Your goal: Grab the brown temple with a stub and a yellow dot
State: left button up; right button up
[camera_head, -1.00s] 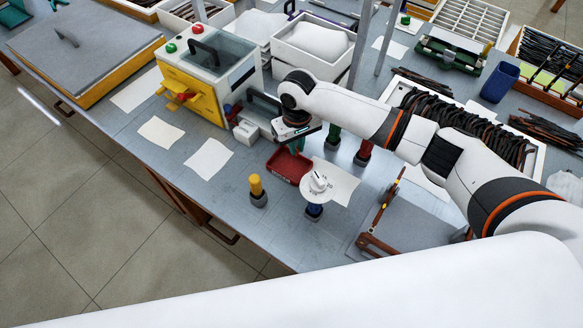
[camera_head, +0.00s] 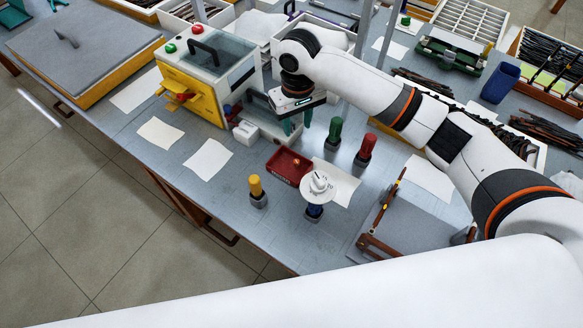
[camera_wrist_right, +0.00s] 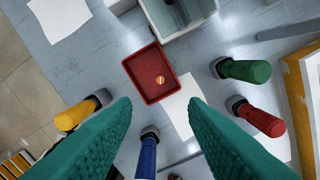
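I cannot pick out a brown temple with a stub and a yellow dot. Dark, thin temple-like pieces fill a white tray (camera_head: 536,158) at right, partly hidden by my right arm. More lie in loose bundles at the back (camera_head: 422,80) and far right (camera_head: 548,130). My right gripper (camera_head: 297,122) hangs above the table near the yellow-and-white machine, away from these pieces. In the right wrist view (camera_wrist_right: 160,105) its two teal fingers are wide apart with nothing between them. My left gripper is out of view.
A small red tray (camera_head: 289,167) holds a small round orange piece. Yellow (camera_head: 256,188), green (camera_head: 335,130), red (camera_head: 366,148) and blue (camera_wrist_right: 147,155) handled tools stand around it. The yellow-and-white machine (camera_head: 205,80) is at left. A dark blue bin (camera_head: 500,82) stands right.

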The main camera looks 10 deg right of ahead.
aim_at(379, 216)
jog(key=k+j, duration=0.15)
jog(key=k, duration=0.35)
jog(key=k+j, duration=0.15)
jog(key=k, duration=0.35)
jog(key=k+j, duration=0.15)
jog(key=k, duration=0.3)
